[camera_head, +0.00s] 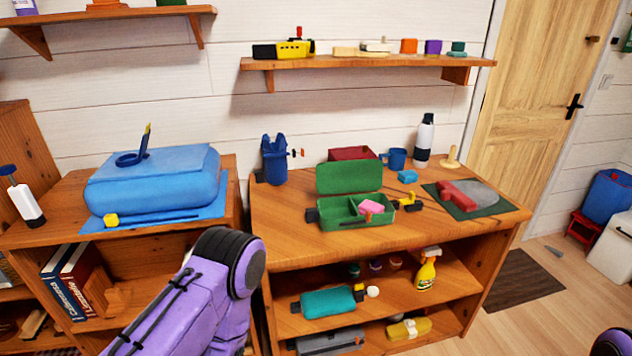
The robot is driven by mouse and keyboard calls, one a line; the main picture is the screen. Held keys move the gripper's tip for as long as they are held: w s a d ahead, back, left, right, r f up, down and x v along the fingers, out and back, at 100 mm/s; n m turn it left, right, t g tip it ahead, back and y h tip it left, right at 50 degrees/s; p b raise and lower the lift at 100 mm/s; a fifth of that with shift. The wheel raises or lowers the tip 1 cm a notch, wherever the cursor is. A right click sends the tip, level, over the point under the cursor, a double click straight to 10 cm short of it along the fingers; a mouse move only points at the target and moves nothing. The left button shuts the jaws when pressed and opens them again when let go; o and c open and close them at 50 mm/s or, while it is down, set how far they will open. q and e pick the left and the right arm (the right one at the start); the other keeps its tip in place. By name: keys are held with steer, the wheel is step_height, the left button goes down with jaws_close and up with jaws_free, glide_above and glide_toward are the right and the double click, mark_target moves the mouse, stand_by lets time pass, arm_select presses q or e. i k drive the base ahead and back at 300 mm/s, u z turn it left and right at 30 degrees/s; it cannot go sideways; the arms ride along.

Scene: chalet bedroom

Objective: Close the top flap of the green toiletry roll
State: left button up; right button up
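The green toiletry roll (340,221) lies open on the right-hand wooden cabinet top. It looks like a shallow green case with compartments, and a pink block (371,206) sits inside. Its green top flap (349,177) stands raised along the back edge, roughly upright. A dark block shows at its left end. Neither gripper shows. A purple arm part of mine with a black joint rises at the lower left, in front of the cabinets, apart from the roll. Another purple and black part is cut off at the lower right corner.
A yellow-black object (408,202) sits just right of the roll. A dark red box (352,153) is behind the flap. A blue holder (274,160), blue mug (397,159) and bottle (424,140) stand at the back. The cabinet top's front strip (390,237) is clear.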

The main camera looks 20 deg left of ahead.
mark_target(358, 175)
steer(key=u, duration=1.15)
steer(key=i, duration=1.1)
steer(key=u, duration=0.15)
